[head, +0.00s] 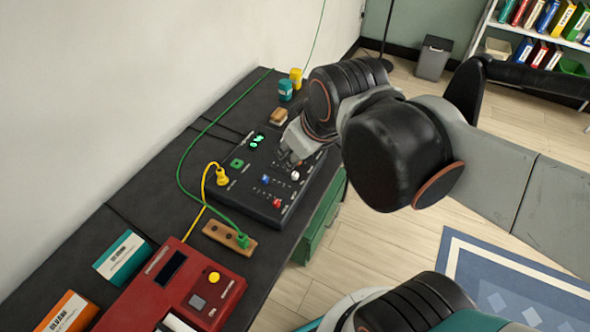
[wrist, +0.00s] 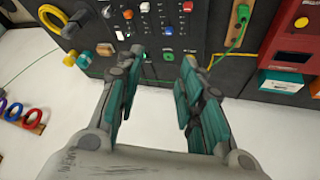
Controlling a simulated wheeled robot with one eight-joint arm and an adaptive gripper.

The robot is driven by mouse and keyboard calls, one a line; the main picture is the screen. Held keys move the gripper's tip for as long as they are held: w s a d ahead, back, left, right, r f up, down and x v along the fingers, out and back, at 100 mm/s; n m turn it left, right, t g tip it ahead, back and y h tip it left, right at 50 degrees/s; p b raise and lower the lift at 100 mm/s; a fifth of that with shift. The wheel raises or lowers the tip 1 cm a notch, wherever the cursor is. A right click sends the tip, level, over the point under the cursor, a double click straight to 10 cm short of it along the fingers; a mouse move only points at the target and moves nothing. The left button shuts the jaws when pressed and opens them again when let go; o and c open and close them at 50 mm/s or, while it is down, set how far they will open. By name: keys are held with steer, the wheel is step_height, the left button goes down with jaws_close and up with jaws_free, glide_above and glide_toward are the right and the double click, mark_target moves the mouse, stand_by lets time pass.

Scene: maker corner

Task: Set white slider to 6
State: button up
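The white slider knob (head: 295,175) is at the right side of the dark control panel (head: 245,199) in the head view, just below my gripper (head: 289,158). It appears as a small white cap near the top edge of the wrist view (wrist: 144,7). Its scale marks are too small to read. A blue knob (head: 265,179) and a red knob (head: 277,202) sit on the same panel. My gripper in the wrist view (wrist: 164,60) has its two fingers apart, with nothing between them. The fingers appear above the panel, apart from the white knob.
A wooden strip (head: 229,238) holds a green plug. A red box (head: 160,300) stands at the front. Yellow and teal jars (head: 286,90) stand behind the panel. Cables cross the dark tabletop.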

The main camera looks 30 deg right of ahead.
steer(key=w+d+f+n+g+p, duration=0.2)
steer(key=w+d+n+g, duration=0.1)
steer(key=w+n, duration=0.65)
steer(key=n+g+p, duration=0.2)
steer(key=n+g, duration=0.1)
steer(key=n, duration=1)
glide_above(295, 174)
step_height(295, 174, down, 9)
steer(key=shift+m, duration=0.25)
step_height(295, 174, down, 13)
steer(key=b, duration=0.5)
steer(key=shift+f, duration=0.15)
steer(key=shift+w, duration=0.1)
jaws_close()
